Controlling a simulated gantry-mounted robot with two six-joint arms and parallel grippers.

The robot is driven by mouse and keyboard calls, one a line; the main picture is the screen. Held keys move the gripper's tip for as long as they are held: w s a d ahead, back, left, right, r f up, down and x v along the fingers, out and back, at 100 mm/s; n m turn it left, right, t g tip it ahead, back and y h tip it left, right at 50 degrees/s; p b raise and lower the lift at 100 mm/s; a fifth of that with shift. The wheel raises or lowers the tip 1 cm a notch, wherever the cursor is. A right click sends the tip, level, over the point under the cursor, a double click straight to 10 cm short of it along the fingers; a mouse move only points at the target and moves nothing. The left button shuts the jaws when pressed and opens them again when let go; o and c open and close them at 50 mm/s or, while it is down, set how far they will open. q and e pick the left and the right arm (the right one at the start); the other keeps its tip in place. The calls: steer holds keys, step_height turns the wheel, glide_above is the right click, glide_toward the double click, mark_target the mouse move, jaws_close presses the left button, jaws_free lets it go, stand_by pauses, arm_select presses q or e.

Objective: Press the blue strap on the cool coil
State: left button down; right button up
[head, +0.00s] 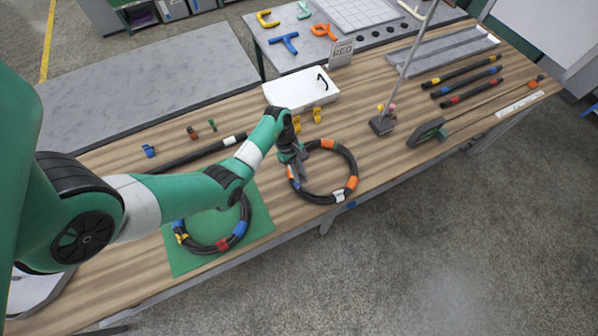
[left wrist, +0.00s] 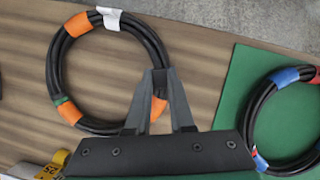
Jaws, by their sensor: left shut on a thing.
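An orange strap (left wrist: 158,108) shows between the fingers. A second coil (head: 203,247) with blue, red and yellow straps lies on a green mat (head: 262,215). My right gripper is out of view.
A white tray (head: 285,92) stands behind the coil. Black hoses (head: 460,70) lie farther right. The table's front edge is close to the coils.

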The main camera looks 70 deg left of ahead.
arm_select(q)
steer(key=shift+f+b, duration=0.9)
steer(key=shift+f, duration=0.85)
steer(key=shift+f, duration=0.15)
steer(key=shift+f+b, duration=0.95)
steer(key=shift+f, duration=0.1)
steer(key=shift+f+b, duration=0.5)
steer(key=shift+f, duration=0.15)
